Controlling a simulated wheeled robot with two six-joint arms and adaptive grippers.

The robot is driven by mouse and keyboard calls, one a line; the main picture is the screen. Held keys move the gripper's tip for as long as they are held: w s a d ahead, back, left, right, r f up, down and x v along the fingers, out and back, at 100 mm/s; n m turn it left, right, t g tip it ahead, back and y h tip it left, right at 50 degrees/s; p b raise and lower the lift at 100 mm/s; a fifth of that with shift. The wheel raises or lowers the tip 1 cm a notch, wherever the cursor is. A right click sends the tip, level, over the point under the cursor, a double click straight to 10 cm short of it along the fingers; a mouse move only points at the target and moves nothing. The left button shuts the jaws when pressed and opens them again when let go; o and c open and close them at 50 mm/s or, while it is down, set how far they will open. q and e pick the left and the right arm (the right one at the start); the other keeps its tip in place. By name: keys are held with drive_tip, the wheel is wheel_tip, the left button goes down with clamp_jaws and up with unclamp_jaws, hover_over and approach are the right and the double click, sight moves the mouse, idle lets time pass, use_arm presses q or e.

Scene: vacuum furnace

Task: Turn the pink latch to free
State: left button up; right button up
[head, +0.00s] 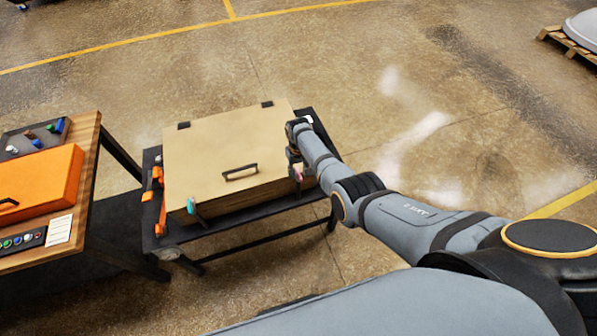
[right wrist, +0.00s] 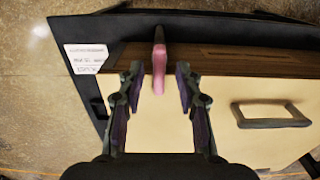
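The pink latch (head: 298,175) is at the front right of a closed beige box lid (head: 215,140); it also shows in the right wrist view (right wrist: 159,68). My right gripper (head: 294,158) is over that front right corner. In the right wrist view its two fingers are spread (right wrist: 159,80), one on each side of the pink latch, with gaps between them and it. The latch points down in that view, from the box's front edge over the lid. My left gripper is not in view.
A teal latch (head: 191,207) is at the box's front left. A dark handle (head: 240,172) stands up from the lid. Orange tools (head: 157,179) lie on the dark cart's left side. A wooden table with an orange case (head: 40,185) stands further left.

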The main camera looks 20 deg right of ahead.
drive_tip(key=shift+c, duration=0.3)
clamp_jaws()
drive_tip(key=shift+m, duration=0.4)
drive_tip(key=m, duration=0.8)
drive_tip(key=shift+m+p, duration=0.3)
drive_tip(key=m, duration=0.4)
drive_tip(key=shift+m, duration=2.2)
